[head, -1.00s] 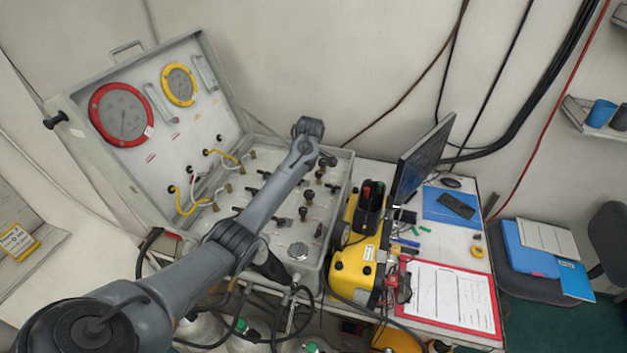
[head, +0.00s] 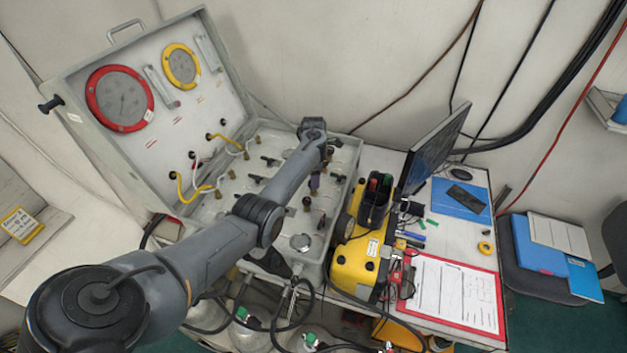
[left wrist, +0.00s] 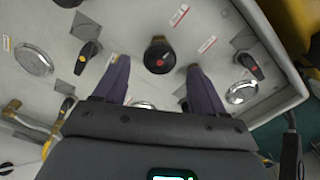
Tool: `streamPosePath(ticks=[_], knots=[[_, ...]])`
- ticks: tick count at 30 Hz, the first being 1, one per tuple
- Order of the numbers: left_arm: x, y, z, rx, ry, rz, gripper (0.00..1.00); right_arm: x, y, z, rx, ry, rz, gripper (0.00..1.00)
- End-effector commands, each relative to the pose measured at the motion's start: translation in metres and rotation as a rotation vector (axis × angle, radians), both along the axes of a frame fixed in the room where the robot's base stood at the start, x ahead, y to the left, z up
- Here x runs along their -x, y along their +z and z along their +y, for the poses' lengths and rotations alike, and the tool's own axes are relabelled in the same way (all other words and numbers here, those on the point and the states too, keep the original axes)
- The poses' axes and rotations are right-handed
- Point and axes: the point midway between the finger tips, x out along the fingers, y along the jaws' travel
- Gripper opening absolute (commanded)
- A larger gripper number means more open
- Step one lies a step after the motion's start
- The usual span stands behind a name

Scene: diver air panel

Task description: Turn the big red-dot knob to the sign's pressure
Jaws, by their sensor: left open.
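In the left wrist view, a big black knob with a red dot (left wrist: 158,54) stands on the light grey panel. My left gripper (left wrist: 157,66) is open, its two purple fingers on either side of the knob with gaps; contact is not seen. In the head view my left gripper (head: 315,182) points down over the panel box (head: 265,218), and I cannot make out the red-dot knob there. A yellow-edged sign (head: 20,224) is at the far left, its text too small to read. A red-rimmed gauge (head: 120,98) is in the open lid. My right gripper is not in view.
A yellow case (head: 356,262) and a monitor (head: 434,148) stand right of the panel. A yellow-rimmed gauge (head: 181,66) is in the lid.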

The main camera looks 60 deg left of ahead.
Motion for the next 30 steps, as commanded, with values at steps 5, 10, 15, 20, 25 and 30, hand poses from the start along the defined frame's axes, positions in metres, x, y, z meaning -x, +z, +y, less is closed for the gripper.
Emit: streamPosePath(ticks=[5, 10, 15, 20, 25, 30], knots=[[0.0, -0.02, 0.0, 0.001, -0.001, 0.002, 0.71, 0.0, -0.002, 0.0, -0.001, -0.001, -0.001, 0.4], [0.0, -0.028, 0.0, 0.001, -0.001, 0.0, 0.71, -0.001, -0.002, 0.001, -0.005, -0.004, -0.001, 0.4], [0.0, -0.029, 0.0, 0.0, -0.001, 0.0, 0.71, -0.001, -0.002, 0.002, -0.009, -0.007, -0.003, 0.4], [0.0, -0.029, 0.0, 0.0, -0.001, 0.0, 0.66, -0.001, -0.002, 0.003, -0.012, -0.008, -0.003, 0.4], [0.0, -0.029, 0.0, -0.001, -0.001, 0.0, 0.4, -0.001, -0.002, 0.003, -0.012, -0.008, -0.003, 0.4], [0.0, -0.029, 0.0, 0.0, -0.001, 0.0, 0.15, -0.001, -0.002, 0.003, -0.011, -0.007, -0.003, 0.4]])
